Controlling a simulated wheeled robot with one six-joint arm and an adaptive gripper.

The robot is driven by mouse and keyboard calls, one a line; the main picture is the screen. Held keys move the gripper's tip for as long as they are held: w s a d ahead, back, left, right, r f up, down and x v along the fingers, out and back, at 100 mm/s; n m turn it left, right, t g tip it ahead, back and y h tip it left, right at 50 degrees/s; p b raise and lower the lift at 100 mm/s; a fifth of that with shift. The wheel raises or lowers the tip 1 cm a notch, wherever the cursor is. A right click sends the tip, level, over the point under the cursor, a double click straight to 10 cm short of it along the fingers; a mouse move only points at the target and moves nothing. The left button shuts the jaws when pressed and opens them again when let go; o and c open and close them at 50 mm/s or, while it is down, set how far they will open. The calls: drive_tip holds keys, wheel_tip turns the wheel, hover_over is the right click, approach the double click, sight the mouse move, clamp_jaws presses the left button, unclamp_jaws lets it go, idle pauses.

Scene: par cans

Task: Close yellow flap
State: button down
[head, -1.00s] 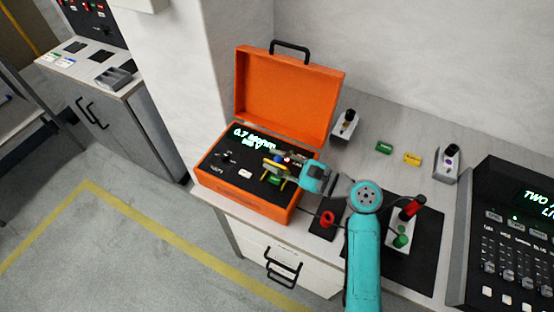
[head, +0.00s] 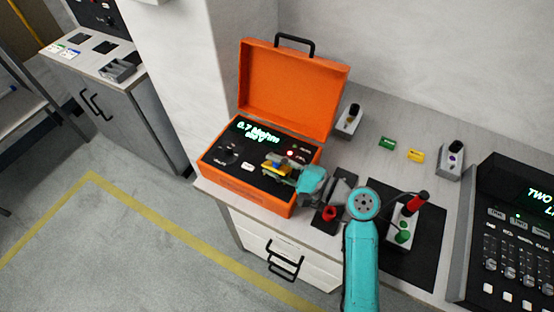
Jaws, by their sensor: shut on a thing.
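An open orange case (head: 250,190) stands on the bench with its lid up. Its black panel has a lit readout, knobs and a red light. The small yellow flap (head: 270,166) is at the right part of this panel. My gripper (head: 276,168) reaches in from the right, low over the panel, and is shut on the yellow flap. The fingers hide much of the flap, so its exact angle cannot be told.
The raised lid (head: 292,90) stands behind the panel. Green (head: 387,143) and yellow (head: 416,156) tags lie on the bench at the back. A grey box with a red-handled part (head: 417,202) and a black console (head: 520,230) stand on the right.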

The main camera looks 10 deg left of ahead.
drive_tip(key=shift+s+f+n, duration=0.2)
drive_tip(key=shift+f+n, duration=0.05)
drive_tip(key=shift+n, duration=0.65)
drive_tip(key=c, duration=1.1)
unclamp_jaws()
drive_tip(key=shift+f, duration=0.1)
drive_tip(key=v, duration=1.2)
